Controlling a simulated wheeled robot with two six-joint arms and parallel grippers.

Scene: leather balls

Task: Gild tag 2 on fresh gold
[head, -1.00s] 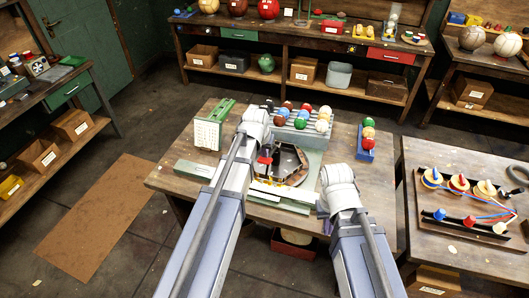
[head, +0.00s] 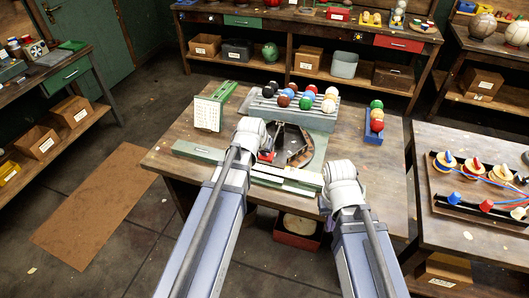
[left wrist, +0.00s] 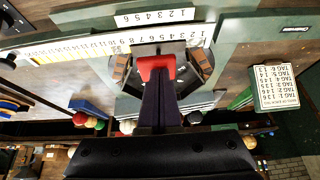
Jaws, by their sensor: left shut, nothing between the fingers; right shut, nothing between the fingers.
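A grey-green machine stands on the middle table, with a dark round bed (head: 297,143) walled by brown blocks. A white card (head: 208,113) stands at its left; in the left wrist view the card (left wrist: 275,88) shows upside down with tag lines, digits too small to read surely. That view also shows a yellow-and-white number scale (left wrist: 85,46) and a strip numbered 1 to 6 (left wrist: 154,17). My left gripper (head: 267,155) is shut and empty over the front left of the bed; its red tip (left wrist: 157,66) is by the scale. My right gripper's fingers are hidden behind its wrist (head: 342,186).
A grey rack (head: 292,116) of several coloured balls stands behind the bed. A blue tray (head: 373,138) with balls is at the right. A side table (head: 450,145) holds a board of pegs and discs. The table's right front is bare.

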